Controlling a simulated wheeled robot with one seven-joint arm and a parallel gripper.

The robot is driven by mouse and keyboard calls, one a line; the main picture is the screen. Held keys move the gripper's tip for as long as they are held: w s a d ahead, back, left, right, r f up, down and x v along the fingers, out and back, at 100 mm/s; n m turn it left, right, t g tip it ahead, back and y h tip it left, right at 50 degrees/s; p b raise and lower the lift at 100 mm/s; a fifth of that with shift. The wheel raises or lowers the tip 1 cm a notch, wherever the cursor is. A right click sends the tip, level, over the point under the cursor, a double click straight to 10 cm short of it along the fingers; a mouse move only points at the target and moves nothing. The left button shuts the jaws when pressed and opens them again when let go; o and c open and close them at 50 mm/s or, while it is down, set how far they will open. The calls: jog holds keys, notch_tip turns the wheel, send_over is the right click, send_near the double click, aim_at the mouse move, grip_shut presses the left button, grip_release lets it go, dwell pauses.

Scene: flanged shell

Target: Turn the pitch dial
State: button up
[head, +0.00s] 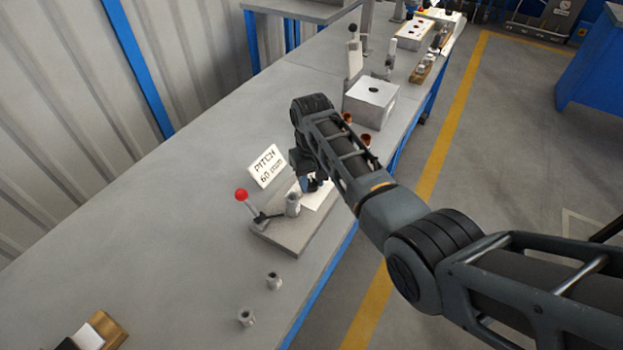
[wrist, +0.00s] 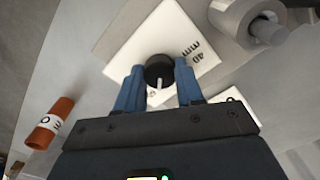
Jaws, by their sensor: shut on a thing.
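The pitch dial (wrist: 157,68) is a round black knob with a white pointer mark, on a white plate (wrist: 128,38) printed "40 mm" in the wrist view. The pointer faces down toward my gripper's body in that view. My gripper (wrist: 159,78) has one blue finger on each side of the knob and is shut on it. In the head view my gripper (head: 311,184) is low over the fixture base (head: 290,236), and my arm and gripper hide the dial. A sign (head: 267,166) behind it reads "PITCH 60 mm".
A red-knobbed lever (head: 241,194) and a metal post (head: 293,204) stand on the base close left. Copper-coloured pieces (head: 366,140) and a grey box (head: 371,101) are beyond the arm. Two small metal cylinders (head: 274,281) stand in front.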

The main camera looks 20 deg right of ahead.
aim_at(312, 183)
jog(key=shift+m, duration=1)
jog(key=o, duration=1)
jog(key=shift+o, duration=0.2)
jog(key=shift+r+b, duration=0.4)
jog(key=shift+r, duration=3.5)
